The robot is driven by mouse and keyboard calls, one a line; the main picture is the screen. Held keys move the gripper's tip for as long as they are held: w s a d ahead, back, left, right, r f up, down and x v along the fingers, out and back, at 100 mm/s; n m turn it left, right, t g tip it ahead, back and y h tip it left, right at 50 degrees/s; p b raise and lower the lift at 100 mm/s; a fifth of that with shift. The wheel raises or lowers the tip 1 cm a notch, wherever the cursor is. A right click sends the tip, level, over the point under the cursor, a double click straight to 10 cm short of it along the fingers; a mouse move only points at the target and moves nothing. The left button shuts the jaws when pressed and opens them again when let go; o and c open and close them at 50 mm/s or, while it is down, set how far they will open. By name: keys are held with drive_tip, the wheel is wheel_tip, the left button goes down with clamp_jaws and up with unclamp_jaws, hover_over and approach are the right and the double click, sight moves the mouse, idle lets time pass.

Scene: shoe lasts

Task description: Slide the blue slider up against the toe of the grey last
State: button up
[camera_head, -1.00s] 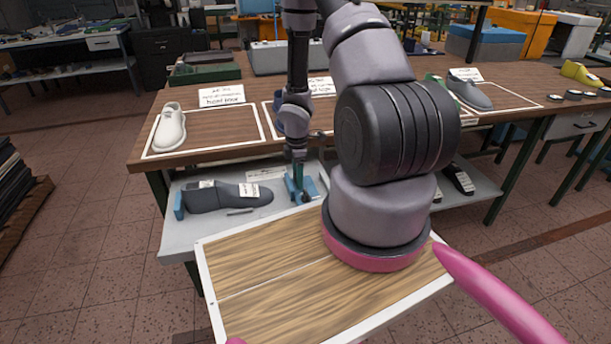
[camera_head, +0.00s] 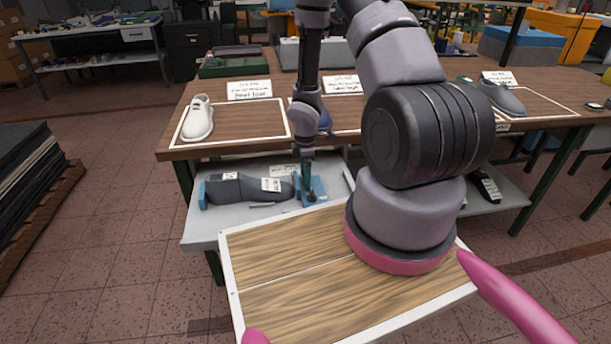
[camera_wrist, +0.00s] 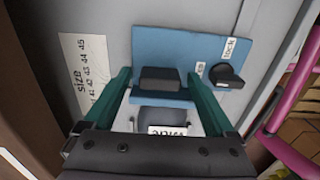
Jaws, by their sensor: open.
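The grey last (camera_head: 250,188) lies on the shelf below the tabletop, its toe to the right. The blue slider (camera_head: 318,188) stands at the toe end; any gap between them looks very small, and I cannot tell if they touch. In the wrist view the slider (camera_wrist: 190,45) carries a dark block (camera_wrist: 160,80) and a black knob (camera_wrist: 227,75) beside a "lock" label. My gripper (camera_wrist: 158,76) is open, its green fingers on either side of the dark block. Part of the last (camera_wrist: 165,116) shows below it. From the head view, my gripper (camera_head: 308,180) partly covers the slider.
A blue stop (camera_head: 202,195) stands at the last's left end. A printed size card (camera_wrist: 85,75) lies beside the slider. The tabletop above holds a white shoe (camera_head: 197,118) and a grey shoe (camera_head: 502,97). A wooden board (camera_head: 285,285) is in front.

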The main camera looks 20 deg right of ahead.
wheel_tip(320, 180, up, 11)
idle(0.4)
idle(0.4)
drive_tip(key=s+d+r+m+t+h, duration=0.15)
drive_tip(key=r+m, duration=0.35)
drive_tip(key=r, duration=0.8)
drive_tip(key=s+r+m+t, duration=0.2)
drive_tip(key=r+m, duration=0.3)
drive_tip(key=r, duration=0.7)
drive_tip(key=s+a+r+m+t+y, duration=0.1)
drive_tip(key=s+a+r+m+t, duration=0.1)
drive_tip(key=s+r+m, duration=0.3)
drive_tip(key=s+a+r+m+t+y, duration=0.1)
drive_tip(key=s+r+m, duration=0.4)
drive_tip(key=s+r, duration=0.5)
drive_tip(key=shift+a+r+t+y, duration=0.4)
drive_tip(key=shift+a+y, duration=0.35)
drive_tip(key=shift+a, duration=0.45)
